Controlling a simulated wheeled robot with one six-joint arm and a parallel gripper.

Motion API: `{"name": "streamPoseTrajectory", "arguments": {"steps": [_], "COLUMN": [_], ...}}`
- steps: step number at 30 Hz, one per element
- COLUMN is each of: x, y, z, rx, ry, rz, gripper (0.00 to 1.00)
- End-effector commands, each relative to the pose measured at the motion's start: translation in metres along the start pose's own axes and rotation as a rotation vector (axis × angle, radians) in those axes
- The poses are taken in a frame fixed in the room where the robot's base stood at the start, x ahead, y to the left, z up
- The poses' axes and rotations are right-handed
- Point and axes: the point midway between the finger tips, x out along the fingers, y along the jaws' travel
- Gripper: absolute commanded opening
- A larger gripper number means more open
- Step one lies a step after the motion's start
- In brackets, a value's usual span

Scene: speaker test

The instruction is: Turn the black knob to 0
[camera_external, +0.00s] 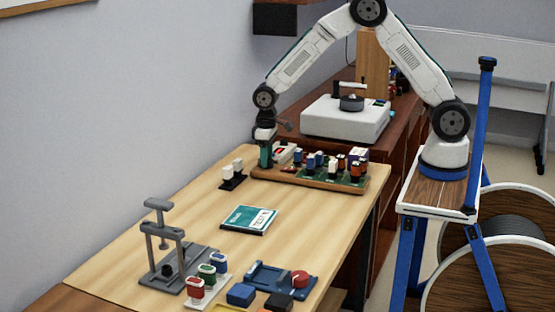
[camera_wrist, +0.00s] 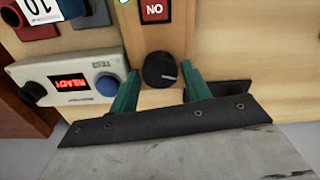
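A round black knob (camera_wrist: 158,70) with a short pale pointer line sits on a wooden strip in the wrist view. The pointer line is on its right side; no number scale is readable around it. My gripper (camera_wrist: 160,90) has green fingers spread apart, one on each side of the knob, with gaps visible. In the external view my gripper (camera_external: 265,155) points down at the left end of the wooden board (camera_external: 300,179). The knob cannot be made out there.
A white box (camera_wrist: 75,60) with a red READY display, a blue knob (camera_wrist: 107,85) and another dark knob (camera_wrist: 32,92) stands left of my fingers. A red NO label (camera_wrist: 155,11) lies beyond. A book (camera_external: 248,219) and a grey press (camera_external: 165,245) are on the table.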

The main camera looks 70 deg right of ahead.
Motion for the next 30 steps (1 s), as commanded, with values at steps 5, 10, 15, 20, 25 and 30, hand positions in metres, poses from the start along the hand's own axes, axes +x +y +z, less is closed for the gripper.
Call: {"name": "streamPoseTrajectory", "arguments": {"steps": [5, 10, 15, 20, 25, 30], "x": [-0.001, -0.019, -0.049, -0.07, -0.078, -0.078], "y": [0.0, 0.0, 0.0, 0.0, 0.0, 0.0], "z": [0.0, -0.001, -0.001, -0.001, 0.0, 0.0], "rx": [0.0, 0.0, 0.0, 0.0, 0.0, 0.0], "ry": [0.0, 0.004, 0.003, 0.002, 0.0, 0.0], "rz": [0.0, 0.0, 0.0, 0.0, 0.0, 0.0], "gripper": [0.48, 0.48, 0.48, 0.48, 0.48, 0.48]}}
